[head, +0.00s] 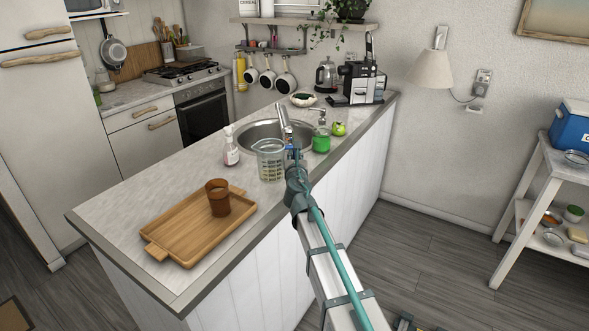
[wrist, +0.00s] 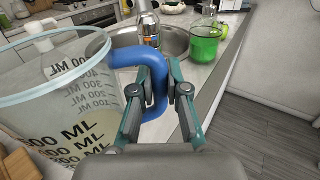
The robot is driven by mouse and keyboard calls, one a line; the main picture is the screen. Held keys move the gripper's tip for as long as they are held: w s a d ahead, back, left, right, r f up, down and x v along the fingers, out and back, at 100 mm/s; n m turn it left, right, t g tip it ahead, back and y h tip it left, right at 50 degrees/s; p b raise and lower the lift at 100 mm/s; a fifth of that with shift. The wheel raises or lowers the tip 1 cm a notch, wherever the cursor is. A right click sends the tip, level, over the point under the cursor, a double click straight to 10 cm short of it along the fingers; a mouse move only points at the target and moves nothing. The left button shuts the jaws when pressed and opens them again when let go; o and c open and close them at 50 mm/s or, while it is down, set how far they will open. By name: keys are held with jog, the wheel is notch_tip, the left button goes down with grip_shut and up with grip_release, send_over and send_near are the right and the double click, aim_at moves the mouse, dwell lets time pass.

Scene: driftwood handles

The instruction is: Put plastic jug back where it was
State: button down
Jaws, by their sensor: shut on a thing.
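The plastic jug (head: 270,161) is clear with dark measuring marks and a blue handle. It is over the counter beside the sink in the head view, upright or nearly so; I cannot tell whether its base touches the counter. My gripper (wrist: 160,90) is shut on the jug's blue handle in the wrist view, with the jug's body (wrist: 55,110) to the left of the fingers. In the head view my gripper (head: 293,165) is at the jug's right side. Part of the handle is hidden between the fingers.
The sink (head: 262,131) with its faucet lies behind the jug. A wooden tray (head: 180,244) with a brown cup (head: 218,199) lies at the front left. Bare counter lies between.

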jog(key=shift+w+a+f+b, duration=0.1)
jog(key=shift+w+f+b, duration=0.2)
jog(key=shift+f, duration=0.5)
jog(key=shift+w+f+b, duration=0.2)
jog(key=shift+f+b, duration=0.05)
jog(key=shift+f, duration=0.55)
jog(key=shift+w+a+f+b, duration=0.1)
jog(key=shift+w+f+b, duration=0.2)
jog(key=shift+f, duration=0.5)
jog(key=shift+f, duration=0.2)
jog(key=c, duration=1.2)
grip_release()
jog(key=shift+r, duration=0.2)
